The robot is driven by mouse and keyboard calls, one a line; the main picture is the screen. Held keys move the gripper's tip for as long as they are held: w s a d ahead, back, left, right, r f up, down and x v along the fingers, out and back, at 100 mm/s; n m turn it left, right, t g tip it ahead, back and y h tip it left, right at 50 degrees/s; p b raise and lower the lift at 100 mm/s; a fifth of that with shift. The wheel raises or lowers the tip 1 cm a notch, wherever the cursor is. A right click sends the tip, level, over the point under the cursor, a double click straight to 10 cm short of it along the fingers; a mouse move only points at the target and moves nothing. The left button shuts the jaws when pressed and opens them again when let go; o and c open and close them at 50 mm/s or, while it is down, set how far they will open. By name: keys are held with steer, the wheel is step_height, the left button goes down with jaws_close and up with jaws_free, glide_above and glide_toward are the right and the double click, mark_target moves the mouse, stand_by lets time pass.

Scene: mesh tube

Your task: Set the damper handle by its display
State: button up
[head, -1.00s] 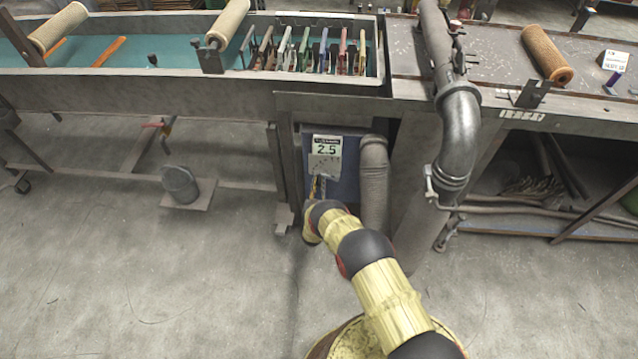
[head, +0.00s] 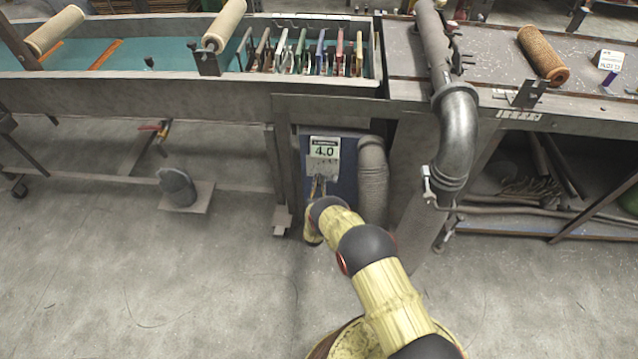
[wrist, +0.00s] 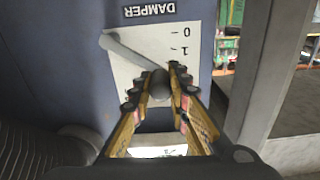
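The damper box is a blue panel (head: 345,182) under the bench in the head view. Its display (head: 324,148) reads 4.0. In the wrist view the panel's white scale plate (wrist: 185,45) appears upside down, with DAMPER and the marks 0 and 1 readable. The grey damper handle (wrist: 130,53) slants from a pivot at upper left to a round knob at its end. My gripper (wrist: 159,82) has one finger on each side of the knob and looks closed on it. Lower marks are hidden by the fingers. A pale strip (wrist: 158,151) shows between the fingers, unreadable.
A ribbed hose (head: 373,185) stands just right of the panel, and a grey metal duct (head: 457,140) bends down further right. A bench leg (head: 284,180) is close on the left. The concrete floor in front is open.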

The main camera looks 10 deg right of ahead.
steer(key=o, duration=0.5)
steer(key=shift+w, duration=0.1)
steer(key=shift+a+r, duration=0.15)
steer(key=shift+d+f+v, duration=0.15)
steer(key=shift+v, duration=2.95)
steer(key=shift+d+f+v, duration=0.15)
steer(key=shift+v, duration=2.9)
